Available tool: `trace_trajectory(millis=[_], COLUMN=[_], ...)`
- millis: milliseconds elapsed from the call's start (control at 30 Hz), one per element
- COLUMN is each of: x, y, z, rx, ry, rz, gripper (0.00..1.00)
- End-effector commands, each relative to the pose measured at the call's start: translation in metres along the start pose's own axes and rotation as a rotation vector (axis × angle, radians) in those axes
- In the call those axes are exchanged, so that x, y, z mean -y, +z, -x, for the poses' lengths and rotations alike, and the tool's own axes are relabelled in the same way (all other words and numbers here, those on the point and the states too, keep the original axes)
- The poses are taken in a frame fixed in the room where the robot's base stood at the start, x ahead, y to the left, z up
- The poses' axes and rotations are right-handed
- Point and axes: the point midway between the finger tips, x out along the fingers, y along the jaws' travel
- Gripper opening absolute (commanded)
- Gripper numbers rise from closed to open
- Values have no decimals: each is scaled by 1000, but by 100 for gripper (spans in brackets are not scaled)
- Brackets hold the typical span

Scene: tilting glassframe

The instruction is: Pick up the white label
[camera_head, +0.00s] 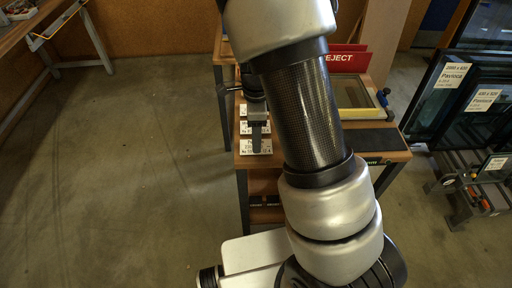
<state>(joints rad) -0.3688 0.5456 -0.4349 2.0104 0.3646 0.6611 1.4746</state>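Several white labels with dark print lie in a column near the left edge of the wooden table (290,157). The nearest white label (248,149) lies flat by the table's front left corner. Another white label (244,128) lies just behind it, partly covered. My gripper (259,146) is dark and points down over these labels, its tip overlapping the nearest one in this view. I cannot tell whether it touches a label, or whether its fingers are apart. My arm hides the middle of the table.
A red REJECT sign (350,60) stands at the table's back. A framed glass pane (353,97) lies on the right side, with a blue-handled tool (384,98) beside it. Racked glass panels (440,98) stand at the right. The floor at left is clear.

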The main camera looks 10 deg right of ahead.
Motion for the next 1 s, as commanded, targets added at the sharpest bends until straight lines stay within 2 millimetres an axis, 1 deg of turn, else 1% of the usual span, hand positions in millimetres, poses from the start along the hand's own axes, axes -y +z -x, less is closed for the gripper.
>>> trace_trajectory(millis=[33, 100, 200, 400, 467, 500, 600, 900, 1000], x=[1, 0, 1, 1, 1, 1, 1, 1, 2], y=[-1, 0, 0, 0, 0, 0, 0, 0, 1], z=[-12, -22, -30, -29, -29, -29, -29, -28, -22], rx=[-2, -1, 0, 0, 0, 0, 0, 0, 1], ry=[2, 3, 0, 0, 0, 0, -1, -1, -3], rz=[0, 1, -1, 0, 1, 1, 1, 1, 2], gripper=[56, 56, 56, 56, 48, 41, 25, 25, 25])
